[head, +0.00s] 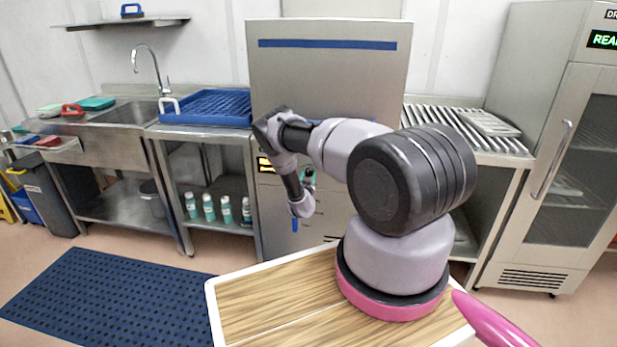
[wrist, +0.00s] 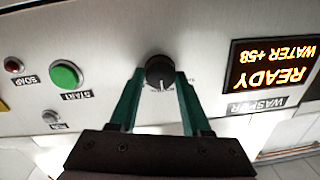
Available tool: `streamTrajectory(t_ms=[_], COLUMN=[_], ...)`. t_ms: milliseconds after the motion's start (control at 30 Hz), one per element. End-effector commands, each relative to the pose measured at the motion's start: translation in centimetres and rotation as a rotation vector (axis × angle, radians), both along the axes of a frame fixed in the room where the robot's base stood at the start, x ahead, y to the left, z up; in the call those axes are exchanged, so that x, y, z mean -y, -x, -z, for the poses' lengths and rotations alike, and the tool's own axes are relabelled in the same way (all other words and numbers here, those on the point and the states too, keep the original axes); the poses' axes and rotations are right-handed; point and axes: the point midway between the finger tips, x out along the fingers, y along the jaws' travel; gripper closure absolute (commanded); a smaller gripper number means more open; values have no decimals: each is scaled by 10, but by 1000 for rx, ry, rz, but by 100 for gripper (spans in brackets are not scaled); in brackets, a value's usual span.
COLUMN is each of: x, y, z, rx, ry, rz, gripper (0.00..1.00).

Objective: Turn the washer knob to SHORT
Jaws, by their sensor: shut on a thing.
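The black round washer knob (wrist: 160,70) sits on the steel panel in the wrist view, which shows the panel upside down. My gripper (wrist: 161,80) has its two green fingers on either side of the knob and is shut on it. Small marks by the knob are too small to read, so its setting cannot be told. The washer (head: 325,75) is a steel box with a blue stripe in the head view. My arm hides much of its front, and the knob does not show there.
Beside the knob are a green START button (wrist: 65,75), a red SOAP light (wrist: 13,65) and a lit display (wrist: 270,66) reading READY, WATER +58. A blue rack (head: 207,108) stands left of the washer and a roller table (head: 465,132) right of it.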

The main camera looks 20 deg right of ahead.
Motion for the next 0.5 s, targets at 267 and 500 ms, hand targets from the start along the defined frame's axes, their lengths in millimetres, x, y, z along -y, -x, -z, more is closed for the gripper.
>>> streamTrajectory(t_ms=[267, 500], x=[0, -1], y=[0, 0], z=[0, -1], rx=[-51, -155], ry=[75, 230], rz=[0, -1], gripper=[100, 100])
